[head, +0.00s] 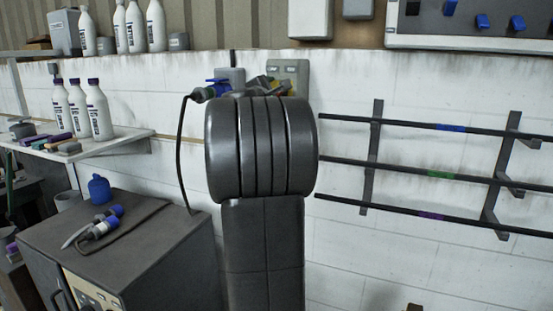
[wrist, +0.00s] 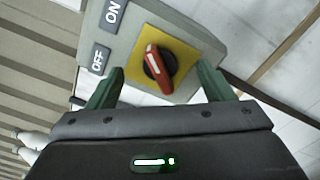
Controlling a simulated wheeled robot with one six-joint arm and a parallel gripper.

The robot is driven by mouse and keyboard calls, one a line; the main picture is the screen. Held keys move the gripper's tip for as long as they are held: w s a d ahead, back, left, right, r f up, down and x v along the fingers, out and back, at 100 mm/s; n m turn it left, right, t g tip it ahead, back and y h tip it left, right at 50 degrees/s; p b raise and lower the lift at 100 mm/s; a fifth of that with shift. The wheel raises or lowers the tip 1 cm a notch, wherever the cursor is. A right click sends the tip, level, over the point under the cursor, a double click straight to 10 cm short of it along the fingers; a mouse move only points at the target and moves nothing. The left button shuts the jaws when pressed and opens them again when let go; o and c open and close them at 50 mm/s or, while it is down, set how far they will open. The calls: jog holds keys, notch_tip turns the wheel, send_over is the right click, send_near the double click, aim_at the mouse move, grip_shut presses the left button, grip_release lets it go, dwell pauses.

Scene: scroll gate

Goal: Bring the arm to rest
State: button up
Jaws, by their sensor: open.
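My gripper (wrist: 161,68) is open in the wrist view, its green fingers apart on either side of a red rotary knob (wrist: 157,67). The jaws hold nothing, and I cannot tell whether a finger touches the knob. The knob sits on a yellow plate (wrist: 190,50) on a grey switch box with ON and OFF labels. Its red handle lies at a slant in the picture. In the head view the switch box (head: 296,69) shows on the wall behind my raised arm, which hides most of the gripper and the knob.
A blue plug (head: 216,88) with a hanging black cable (head: 181,140) is left of my arm. A dark cabinet (head: 150,245) with loose connectors stands lower left, below a shelf (head: 110,146) of bottles. Wall rods (head: 430,173) are at right.

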jog(key=shift+n+p, duration=0.6)
jog(key=shift+p, duration=0.05)
jog(key=shift+d, duration=0.1)
